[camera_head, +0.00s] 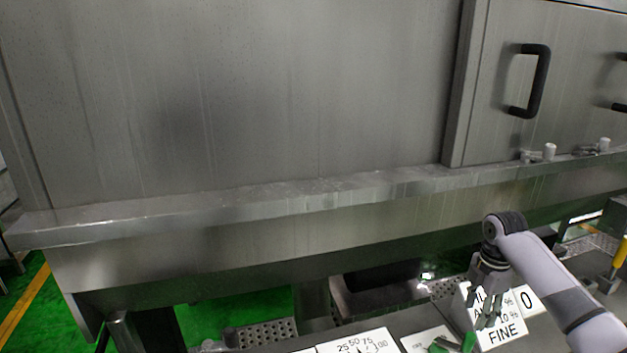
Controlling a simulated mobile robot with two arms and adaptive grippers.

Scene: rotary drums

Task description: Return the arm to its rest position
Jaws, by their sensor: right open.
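My right arm comes in from the lower right. My right gripper (480,312) points down and is open, in front of a white sign with black lettering (503,333) that reads "FINE". The gripper covers part of the lettering. A green part (447,345) shows by the fingertips at the bottom edge; I cannot tell whether the fingers touch it. My left gripper is not in view.
A large grey metal drum housing (230,110) with a ledge (250,203) fills the view. A black door handle (541,82) is at upper right. A white dial plate (352,343) lies at the bottom. Green floor (215,320) shows below.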

